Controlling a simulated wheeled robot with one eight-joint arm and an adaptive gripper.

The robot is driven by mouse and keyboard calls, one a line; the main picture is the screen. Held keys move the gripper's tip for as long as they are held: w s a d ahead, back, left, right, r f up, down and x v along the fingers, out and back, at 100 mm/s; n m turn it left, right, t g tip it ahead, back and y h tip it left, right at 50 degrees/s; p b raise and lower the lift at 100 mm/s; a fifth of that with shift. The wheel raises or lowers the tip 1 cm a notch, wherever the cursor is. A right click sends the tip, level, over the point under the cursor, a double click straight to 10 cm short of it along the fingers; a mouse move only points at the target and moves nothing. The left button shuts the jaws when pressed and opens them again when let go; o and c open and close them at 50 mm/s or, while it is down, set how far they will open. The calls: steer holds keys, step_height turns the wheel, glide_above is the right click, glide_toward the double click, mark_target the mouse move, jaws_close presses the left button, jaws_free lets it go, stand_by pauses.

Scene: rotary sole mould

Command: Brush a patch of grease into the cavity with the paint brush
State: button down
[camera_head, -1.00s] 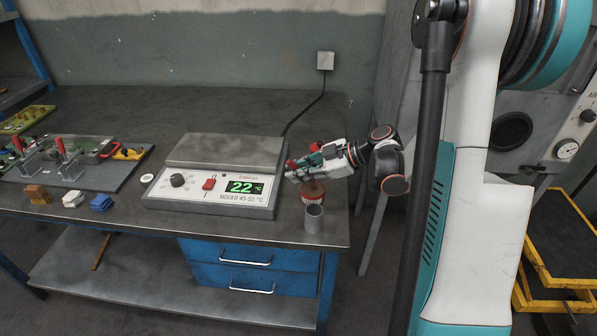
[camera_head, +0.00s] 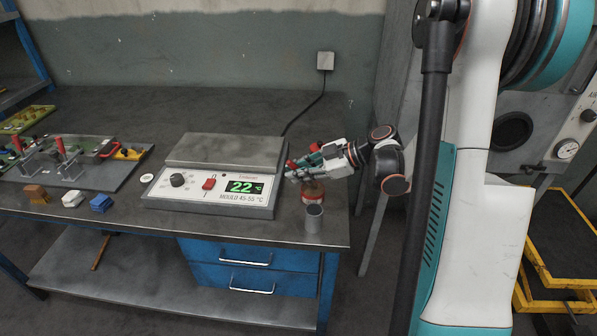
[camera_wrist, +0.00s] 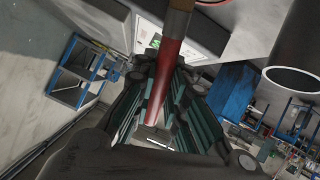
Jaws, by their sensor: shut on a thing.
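My gripper (camera_head: 303,168) is above the right end of the bench, just right of the heater box. It is shut on the paint brush. In the wrist view the brush's red handle (camera_wrist: 168,75) runs up between the fingers (camera_wrist: 156,105) to a brown part at the top edge; the bristles are not clear. In the head view a bit of red shows at the fingertips. A small red and brown tin (camera_head: 312,191) stands under the gripper, partly hidden by it; I cannot see inside it. I cannot make out the cavity in either view.
The heater box (camera_head: 210,192) reads 22 °C and carries a grey slab (camera_head: 222,150). A grey cup (camera_head: 314,218) stands in front of the tin. A board with red-handled clamps (camera_head: 75,172), a brown brush (camera_head: 36,194) and white and blue blocks are at left. The back of the bench (camera_head: 150,112) is clear.

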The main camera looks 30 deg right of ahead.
steer(key=shift+r, duration=0.1)
steer(key=shift+r+p, duration=2.3)
steer(key=shift+r, duration=1.15)
steer(key=shift+f, duration=0.1)
